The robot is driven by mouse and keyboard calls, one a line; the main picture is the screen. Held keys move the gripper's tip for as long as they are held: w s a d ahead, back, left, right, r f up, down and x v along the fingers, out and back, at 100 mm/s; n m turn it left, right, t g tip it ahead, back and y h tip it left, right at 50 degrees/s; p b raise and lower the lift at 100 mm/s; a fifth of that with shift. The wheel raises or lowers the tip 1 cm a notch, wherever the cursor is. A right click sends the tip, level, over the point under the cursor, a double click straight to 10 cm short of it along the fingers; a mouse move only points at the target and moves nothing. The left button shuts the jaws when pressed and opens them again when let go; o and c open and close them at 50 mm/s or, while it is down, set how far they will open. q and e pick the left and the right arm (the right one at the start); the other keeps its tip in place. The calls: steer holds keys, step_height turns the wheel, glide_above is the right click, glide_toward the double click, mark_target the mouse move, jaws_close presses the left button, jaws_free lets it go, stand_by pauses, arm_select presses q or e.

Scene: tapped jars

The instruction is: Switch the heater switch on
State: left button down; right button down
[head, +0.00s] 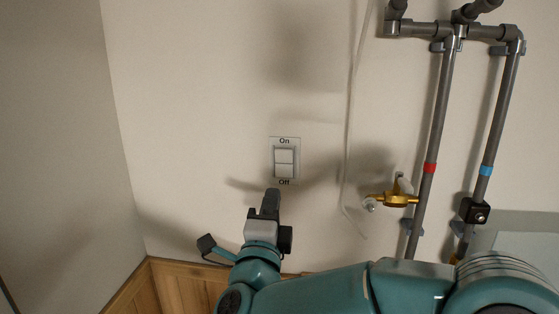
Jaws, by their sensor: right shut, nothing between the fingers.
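The heater switch (284,163) is a white rocker in a grey frame on the wall, near the middle of the head view. The word "On" stands above it and "Off" below it. Which half is pressed in is too small to tell. My right gripper (271,194) is shut and empty. Its fingertips point up and show just below and left of the "Off" label. Whether they touch the wall cannot be told. My left gripper is not in view.
Grey pipes with red (430,168) and blue (486,170) bands run down the wall at the right. A brass tap (398,199) sticks out left of them. A wall corner is at the left, with wood panelling (180,285) below. The wall around the switch is clear.

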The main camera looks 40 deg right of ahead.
mark_target(282, 156)
steer(key=p+x, duration=0.4)
steer(key=x, duration=0.6)
steer(key=shift+r, duration=0.2)
steer(key=shift+w+d+p, duration=0.3)
steer(key=shift+d+p, duration=0.1)
steer(key=shift+d, duration=0.05)
steer(key=shift+w+d+r, duration=0.1)
steer(key=shift+r, duration=0.1)
steer(key=shift+w+d+g+p, duration=0.1)
steer(key=shift+g+p, duration=0.25)
steer(key=shift+g, duration=0.05)
steer(key=shift+f, duration=0.1)
